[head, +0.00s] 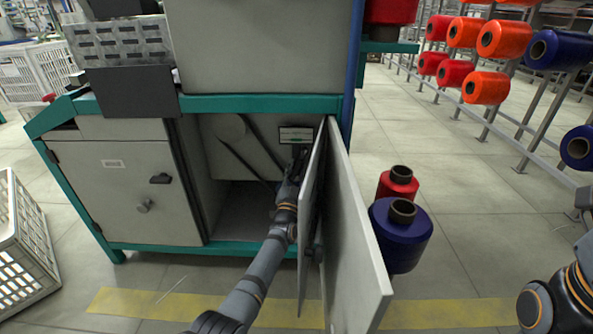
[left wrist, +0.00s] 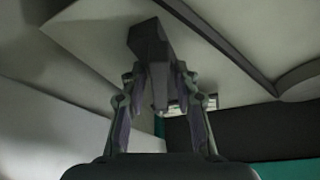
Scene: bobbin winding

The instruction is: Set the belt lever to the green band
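The belt lever shows in the left wrist view as a dark, block-like handle (left wrist: 150,42) in the machine's lower bay. My left gripper (left wrist: 159,80) has its two fingers apart, one on each side of the handle, with narrow gaps beside it. In the head view my left gripper (head: 298,160) reaches deep into the open bay, and the lever is hard to separate from it. A small pale plate with a dark frame (head: 296,134) sits just above the gripper. I cannot make out a green band on it. My right gripper is out of view.
An open cabinet door (head: 352,235) stands close right of my left arm. The bay's teal lower frame (head: 235,249) runs below. Red (head: 398,183) and blue (head: 401,235) bobbins stand right of the door. A white crate (head: 20,240) is at left.

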